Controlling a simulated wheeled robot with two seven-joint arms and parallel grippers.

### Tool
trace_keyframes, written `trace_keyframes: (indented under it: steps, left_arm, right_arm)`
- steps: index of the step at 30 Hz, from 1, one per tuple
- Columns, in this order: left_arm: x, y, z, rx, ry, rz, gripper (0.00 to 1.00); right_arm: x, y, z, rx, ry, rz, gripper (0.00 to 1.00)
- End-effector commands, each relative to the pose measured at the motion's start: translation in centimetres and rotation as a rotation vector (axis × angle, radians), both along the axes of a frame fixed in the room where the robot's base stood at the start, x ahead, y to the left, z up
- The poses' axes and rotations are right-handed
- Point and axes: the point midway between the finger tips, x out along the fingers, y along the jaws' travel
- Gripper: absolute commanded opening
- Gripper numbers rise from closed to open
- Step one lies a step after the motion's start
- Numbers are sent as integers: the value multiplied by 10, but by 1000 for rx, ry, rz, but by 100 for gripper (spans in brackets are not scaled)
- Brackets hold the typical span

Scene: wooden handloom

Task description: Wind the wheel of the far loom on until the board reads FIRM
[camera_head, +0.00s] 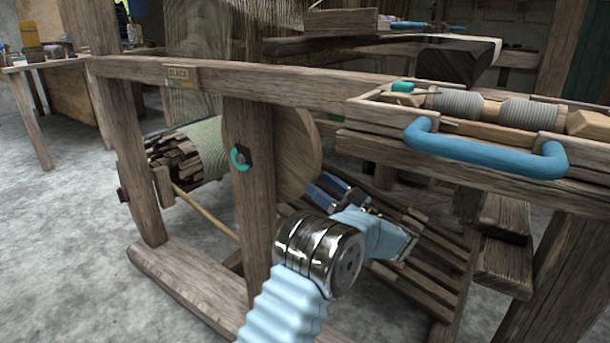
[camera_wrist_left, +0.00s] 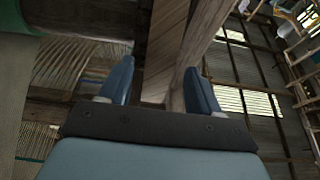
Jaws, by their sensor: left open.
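The loom's wooden wheel (camera_head: 297,150) is a round disc, partly hidden behind an upright post (camera_head: 252,200). A cloth-wrapped roller (camera_head: 200,150) lies to its left. A small board (camera_head: 181,76) on the top rail seems to read SLACK. My left gripper (camera_head: 337,188) is open, just right of and below the wheel's lower edge in the head view. In the left wrist view its two blue fingers (camera_wrist_left: 160,88) stand apart, with wooden beams beyond and nothing clearly between them. I cannot tell whether it touches the wheel. My right gripper is out of view.
A tray (camera_head: 395,97) with a blue handle (camera_head: 485,153) and thread spools (camera_head: 455,102) sits on the right rail. Slatted treadles (camera_head: 425,260) lie below my left gripper. A side table (camera_head: 45,66) stands at the far left. The floor (camera_head: 60,240) at left is clear.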

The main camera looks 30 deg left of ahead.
Motion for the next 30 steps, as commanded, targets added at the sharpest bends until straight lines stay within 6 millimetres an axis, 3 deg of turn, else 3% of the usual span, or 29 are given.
trace_keyframes:
  steps: [3,9,21,30]
  left_arm:
    - [1,24,9,0,-2,1,63]
    - [4,49,20,0,-1,-1,63]
    - [5,56,23,0,0,-3,61]
    - [5,56,23,0,0,-3,15]
  right_arm:
    - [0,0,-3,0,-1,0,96]
    - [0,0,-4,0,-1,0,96]
    - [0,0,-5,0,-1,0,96]
    - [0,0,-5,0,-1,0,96]
